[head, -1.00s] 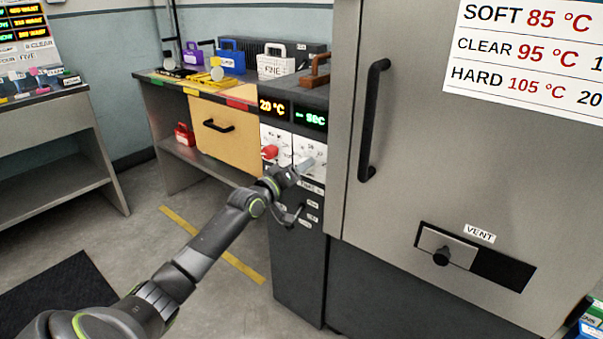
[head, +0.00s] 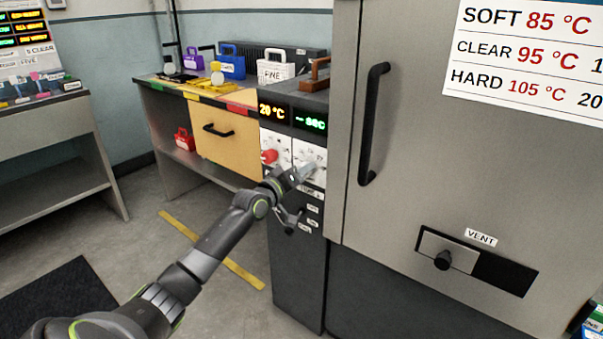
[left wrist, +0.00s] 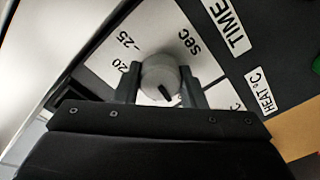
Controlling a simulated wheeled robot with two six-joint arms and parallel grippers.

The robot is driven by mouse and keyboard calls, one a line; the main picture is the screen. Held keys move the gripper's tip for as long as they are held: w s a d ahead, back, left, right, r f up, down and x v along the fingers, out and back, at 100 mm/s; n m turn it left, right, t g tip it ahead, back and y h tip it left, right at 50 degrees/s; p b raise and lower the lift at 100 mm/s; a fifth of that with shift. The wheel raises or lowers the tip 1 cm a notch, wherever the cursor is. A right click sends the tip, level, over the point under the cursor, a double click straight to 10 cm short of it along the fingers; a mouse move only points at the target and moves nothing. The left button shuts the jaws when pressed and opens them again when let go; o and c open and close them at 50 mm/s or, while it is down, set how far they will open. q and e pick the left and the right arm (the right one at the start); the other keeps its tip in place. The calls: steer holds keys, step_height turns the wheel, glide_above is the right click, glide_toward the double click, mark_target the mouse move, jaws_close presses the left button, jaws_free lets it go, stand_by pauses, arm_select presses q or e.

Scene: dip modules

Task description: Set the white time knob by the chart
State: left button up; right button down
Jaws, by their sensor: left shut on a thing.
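The white time knob (left wrist: 160,76) shows in the left wrist view on its dial plate, with "sec", "20" and "25" printed around it and a dark pointer mark on its face. My left gripper (left wrist: 158,88) is shut on the knob, one finger on each side. The time display (head: 311,122) reads "-- sec". The chart (head: 530,55) lists SOFT 85 °C, CLEAR 95 °C and HARD 105 °C; its right side is cut off. My right gripper is not in view.
The red heat knob (head: 269,156) is just left of the time dial, under a display reading 20 °C (head: 272,112). The oven door handle (head: 373,124) and vent slider (head: 443,260) are to the right. Small switches (head: 311,210) sit below the dials.

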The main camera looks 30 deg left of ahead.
arm_select(q)
steer(key=shift+f+m, duration=0.1)
steer(key=shift+m, duration=0.2)
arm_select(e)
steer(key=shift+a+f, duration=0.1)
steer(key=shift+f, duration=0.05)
arm_select(q)
steer(key=shift+b, duration=0.4)
steer(key=shift+f+m+b, duration=0.1)
steer(key=shift+m+b, duration=0.35)
steer(key=shift+m, duration=0.45)
steer(key=m+b, duration=0.1)
steer(key=m, duration=0.2)
steer(key=shift+b, duration=0.4)
steer(key=shift+m+b, duration=0.55)
steer(key=shift+m, duration=0.55)
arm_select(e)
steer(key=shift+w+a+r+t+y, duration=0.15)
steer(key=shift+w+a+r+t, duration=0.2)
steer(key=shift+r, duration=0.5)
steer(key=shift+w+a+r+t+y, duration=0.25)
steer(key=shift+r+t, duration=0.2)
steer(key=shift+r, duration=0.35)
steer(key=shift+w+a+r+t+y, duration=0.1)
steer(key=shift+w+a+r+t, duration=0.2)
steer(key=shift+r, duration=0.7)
arm_select(q)
steer(key=o, duration=1)
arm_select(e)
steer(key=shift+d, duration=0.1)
